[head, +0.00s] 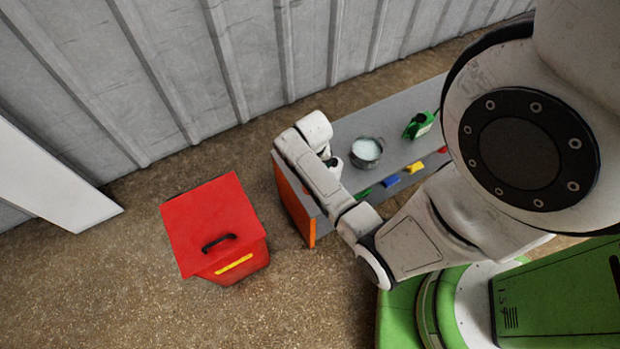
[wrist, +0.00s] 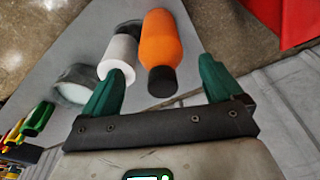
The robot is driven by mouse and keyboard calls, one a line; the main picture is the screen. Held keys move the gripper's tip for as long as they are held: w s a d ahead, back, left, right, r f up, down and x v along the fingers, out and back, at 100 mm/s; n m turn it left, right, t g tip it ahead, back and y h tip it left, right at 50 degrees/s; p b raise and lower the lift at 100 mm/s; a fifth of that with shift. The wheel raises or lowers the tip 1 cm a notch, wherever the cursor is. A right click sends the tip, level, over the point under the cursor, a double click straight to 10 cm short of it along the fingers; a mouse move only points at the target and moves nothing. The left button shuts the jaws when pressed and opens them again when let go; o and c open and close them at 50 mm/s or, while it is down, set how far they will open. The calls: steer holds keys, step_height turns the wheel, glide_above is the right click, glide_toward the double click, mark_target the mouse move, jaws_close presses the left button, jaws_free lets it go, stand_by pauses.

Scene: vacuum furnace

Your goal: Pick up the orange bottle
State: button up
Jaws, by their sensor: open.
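The orange bottle (wrist: 160,45) shows in the wrist view on the grey bench top, with its black cap toward my gripper. My gripper (wrist: 164,70) is open, its two green fingers apart. The cap appears between the fingers, closer to the left one; I cannot tell whether anything touches. A white roll (wrist: 118,57) is just left of the bottle, partly behind the left finger. In the head view, my arm hides the bottle and my fingers.
A red lidded bin (head: 208,220) stands on the floor to the left. A corrugated wall runs behind.

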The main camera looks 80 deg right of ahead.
steer(key=f, duration=0.2)
steer(key=f+b, duration=0.1)
steer(key=f, duration=0.2)
steer(key=shift+w+d, duration=0.15)
steer(key=shift+d, duration=0.05)
steer(key=c, duration=1.5)
steer(key=shift+o, duration=0.2)
steer(key=shift+r, duration=0.15)
